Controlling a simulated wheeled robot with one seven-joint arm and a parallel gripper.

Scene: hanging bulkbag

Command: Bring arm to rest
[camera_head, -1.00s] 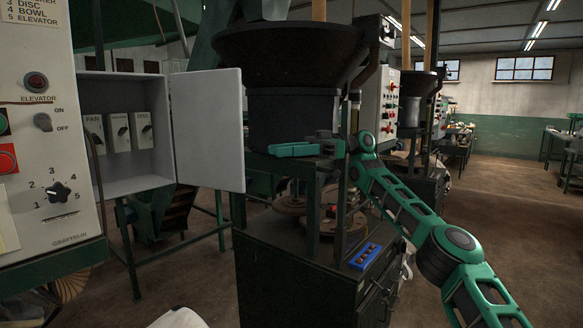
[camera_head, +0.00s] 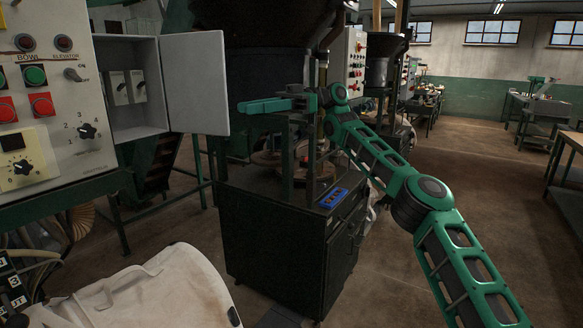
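My green arm reaches in from the lower right, bent at a dark elbow joint. My gripper (camera_head: 262,105) is at its far end, pointing left, in front of the dark machine (camera_head: 265,75) with the large bowl. It appears above the dark cabinet (camera_head: 275,255). I see its green fingers edge-on, so the gap between them does not show. I see nothing held in it. Whether the gripper touches the machine cannot be told.
An open grey box door (camera_head: 195,85) and a control panel (camera_head: 60,110) stand at left. A whitish bag (camera_head: 160,290) fills the lower left. A blue tray (camera_head: 334,198) lies on the cabinet. Workbenches (camera_head: 568,205) stand at right. Floor between cabinet and benches is clear.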

